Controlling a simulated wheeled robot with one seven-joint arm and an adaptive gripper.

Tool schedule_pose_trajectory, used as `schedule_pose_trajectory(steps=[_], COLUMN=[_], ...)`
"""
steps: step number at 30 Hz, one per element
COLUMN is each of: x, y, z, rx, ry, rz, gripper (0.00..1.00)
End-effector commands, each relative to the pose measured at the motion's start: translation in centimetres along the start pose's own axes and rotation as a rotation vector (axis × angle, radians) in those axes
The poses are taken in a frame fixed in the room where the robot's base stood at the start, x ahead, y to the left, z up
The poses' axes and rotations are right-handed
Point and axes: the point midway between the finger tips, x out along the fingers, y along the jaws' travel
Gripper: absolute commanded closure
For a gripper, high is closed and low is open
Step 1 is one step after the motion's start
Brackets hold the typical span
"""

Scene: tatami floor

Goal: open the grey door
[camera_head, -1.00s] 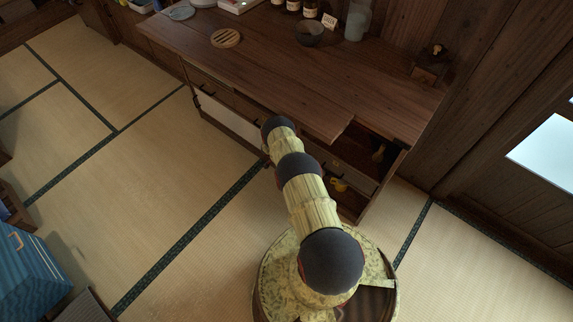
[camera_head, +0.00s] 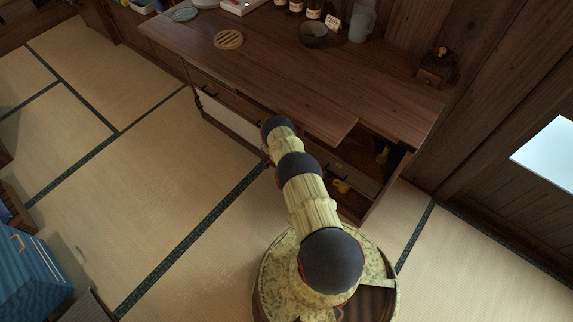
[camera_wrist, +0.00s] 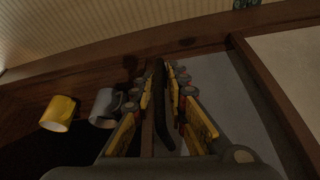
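The grey door is a pale grey panel in a dark wooden frame on the cabinet front. In the wrist view its grey surface (camera_wrist: 232,92) lies right of my gripper. In the head view a pale panel (camera_head: 228,122) shows low at the cabinet's left; the area behind my arm is hidden. A dark upright bar, seemingly the door's handle (camera_wrist: 163,115), stands between my fingers. My gripper (camera_wrist: 160,78) has its yellow-padded fingers on both sides of it, with gaps visible; contact at the tips is unclear. The head view hides my gripper behind my arm.
The wooden countertop (camera_head: 270,75) overhangs the cabinet front. Tatami floor (camera_head: 150,190) is clear to the left. A blue chest (camera_head: 35,275) stands at lower left.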

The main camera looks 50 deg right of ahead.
Motion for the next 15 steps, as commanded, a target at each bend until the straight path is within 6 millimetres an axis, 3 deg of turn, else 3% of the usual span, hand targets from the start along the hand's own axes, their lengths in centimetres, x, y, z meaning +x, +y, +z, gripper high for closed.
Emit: schedule_pose_trajectory(steps=[7,13,15], x=[-0.8,-3.2,-3.7], y=[-0.2,-0.2,0.0], z=[-0.1,-0.1,1.8], rx=[0.000,-0.001,-0.007], ry=[0.001,0.001,-0.002], rz=[-0.001,-0.001,0.001], gripper=[0.85,0.85,0.85])
